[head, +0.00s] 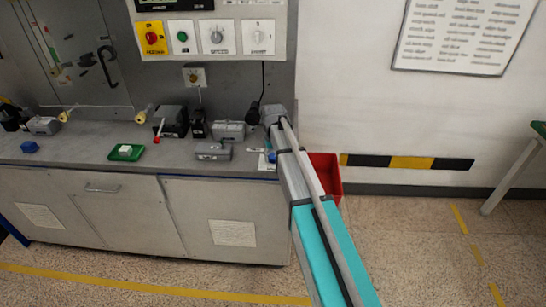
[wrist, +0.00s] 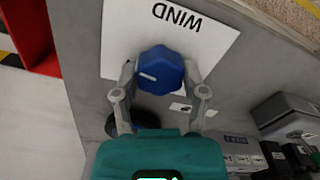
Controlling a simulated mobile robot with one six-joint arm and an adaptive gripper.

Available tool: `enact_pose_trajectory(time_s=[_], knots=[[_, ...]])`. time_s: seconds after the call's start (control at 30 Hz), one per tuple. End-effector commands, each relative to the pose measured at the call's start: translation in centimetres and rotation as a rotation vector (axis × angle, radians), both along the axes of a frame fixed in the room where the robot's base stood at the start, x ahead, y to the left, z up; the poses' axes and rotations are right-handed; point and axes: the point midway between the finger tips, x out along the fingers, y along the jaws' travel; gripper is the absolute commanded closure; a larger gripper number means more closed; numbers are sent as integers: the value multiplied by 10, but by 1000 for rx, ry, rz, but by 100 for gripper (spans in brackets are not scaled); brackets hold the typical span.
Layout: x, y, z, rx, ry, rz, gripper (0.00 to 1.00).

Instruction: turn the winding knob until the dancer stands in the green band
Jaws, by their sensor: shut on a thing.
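The blue winding knob (wrist: 160,70) sits on a white plate marked WIND (wrist: 190,35) in the wrist view. My gripper (wrist: 160,76) has one finger on each side of the knob and is shut on it. In the head view the gripper is mostly hidden behind my arm at the right end of the bench. At the upper left of the head view, a narrow upright scale with green on it (head: 41,37) stands on the machine's panel. The dancer is too small there for me to tell where it stands against the green band.
The grey bench (head: 75,149) carries several small grey and black devices and a green tray (head: 126,153). A red bin (head: 326,172) stands at the bench's right end. A control panel (head: 211,38) with a red button and dials hangs above. The floor in front is clear.

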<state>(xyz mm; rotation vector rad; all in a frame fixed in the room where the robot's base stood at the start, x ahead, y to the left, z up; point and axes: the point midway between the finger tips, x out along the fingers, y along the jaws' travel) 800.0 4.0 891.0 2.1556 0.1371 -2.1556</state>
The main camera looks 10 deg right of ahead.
Motion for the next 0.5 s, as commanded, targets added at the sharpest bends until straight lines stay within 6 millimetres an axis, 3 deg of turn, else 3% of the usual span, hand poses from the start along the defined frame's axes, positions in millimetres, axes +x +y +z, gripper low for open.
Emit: enact_pose_trajectory(time_s=[0.5], knots=[[0, -1, 0, 0, 1, -490, 92]])
